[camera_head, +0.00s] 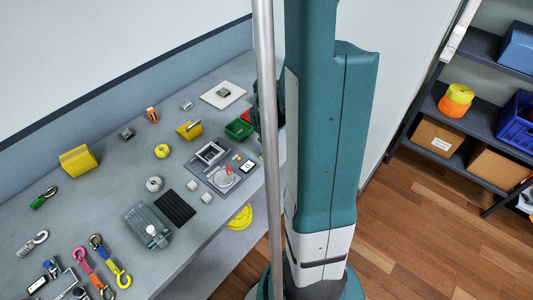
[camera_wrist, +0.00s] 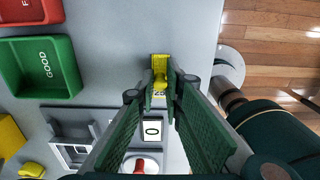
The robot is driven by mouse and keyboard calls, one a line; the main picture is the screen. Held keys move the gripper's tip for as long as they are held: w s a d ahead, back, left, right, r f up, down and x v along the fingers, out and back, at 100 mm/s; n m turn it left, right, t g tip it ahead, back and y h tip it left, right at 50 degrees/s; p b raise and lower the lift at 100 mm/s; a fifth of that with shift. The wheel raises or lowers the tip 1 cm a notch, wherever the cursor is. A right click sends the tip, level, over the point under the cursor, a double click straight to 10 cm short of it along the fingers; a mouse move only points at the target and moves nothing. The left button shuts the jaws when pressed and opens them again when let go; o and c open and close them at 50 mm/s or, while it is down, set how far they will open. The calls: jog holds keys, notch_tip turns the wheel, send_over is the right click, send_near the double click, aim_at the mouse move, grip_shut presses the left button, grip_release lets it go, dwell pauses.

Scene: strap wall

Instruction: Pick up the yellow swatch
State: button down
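The yellow swatch (camera_wrist: 159,63) shows in the wrist view as a small yellow piece between my fingertips, above the grey worktop. My gripper (camera_wrist: 160,78) has its two green fingers angled inward, with their tips close against both sides of the swatch, and it appears shut on it. The fingers partly hide the swatch. Whether it touches the surface beneath is unclear. A small printed marking shows just below it. In the head view my arm and a pole hide the fingertips and the swatch.
A green bin marked GOOD (camera_wrist: 42,70) and a red bin (camera_wrist: 28,10) stand to the left. A grey fixture with a display (camera_wrist: 152,130) lies below the swatch. The worktop edge and floor (camera_wrist: 270,60) are to the right. Several colourful straps and hooks (camera_head: 100,255) lie on the worktop.

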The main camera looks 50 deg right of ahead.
dwell(0.5)
notch_tip(320, 180, up, 10)
jog(key=p, duration=0.1)
jog(key=shift+p, duration=0.3)
dwell(0.4)
dwell(0.6)
